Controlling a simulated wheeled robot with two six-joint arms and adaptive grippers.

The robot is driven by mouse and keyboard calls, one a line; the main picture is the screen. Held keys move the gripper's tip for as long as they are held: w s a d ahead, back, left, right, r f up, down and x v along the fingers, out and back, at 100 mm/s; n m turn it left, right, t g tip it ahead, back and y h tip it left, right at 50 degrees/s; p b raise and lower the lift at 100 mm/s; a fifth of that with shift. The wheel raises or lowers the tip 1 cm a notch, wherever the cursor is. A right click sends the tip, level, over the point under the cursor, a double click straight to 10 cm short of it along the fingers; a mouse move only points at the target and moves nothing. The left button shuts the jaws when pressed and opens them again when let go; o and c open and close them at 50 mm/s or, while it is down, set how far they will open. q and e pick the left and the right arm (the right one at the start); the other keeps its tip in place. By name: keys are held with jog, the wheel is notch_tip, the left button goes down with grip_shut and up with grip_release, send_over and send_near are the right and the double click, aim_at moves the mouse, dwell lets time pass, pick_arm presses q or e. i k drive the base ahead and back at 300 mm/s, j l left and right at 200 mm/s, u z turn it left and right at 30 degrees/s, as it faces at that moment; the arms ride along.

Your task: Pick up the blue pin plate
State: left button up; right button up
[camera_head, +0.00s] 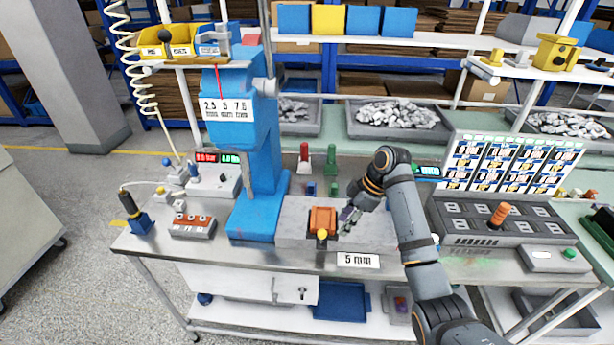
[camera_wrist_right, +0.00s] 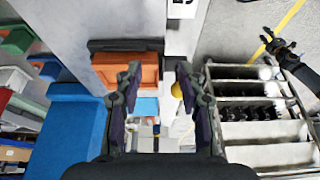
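I cannot single out the blue pin plate with certainty. A small blue piece (camera_head: 311,188) stands on the bench behind the grey block, beside a small green one. In the right wrist view, a light blue flat patch (camera_wrist_right: 145,107) shows between the fingers; I cannot tell what it is. My right gripper (camera_head: 348,216) is just right of the orange fixture (camera_head: 322,217), low over the grey block (camera_head: 292,222). In the right wrist view, its two fingers (camera_wrist_right: 160,100) are apart, with nothing clearly gripped. A dark gripper-like shape (camera_wrist_right: 281,46), possibly my left gripper, is far right there.
The blue press (camera_head: 255,215) stands left of the orange fixture. A yellow knob (camera_head: 322,234) sits at the fixture's front. A red piece (camera_head: 304,154) and a green piece (camera_head: 331,158) stand behind. A grey console (camera_head: 497,222) is right of my arm.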

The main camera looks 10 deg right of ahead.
aim_at(312, 186)
jog(key=i, duration=0.85)
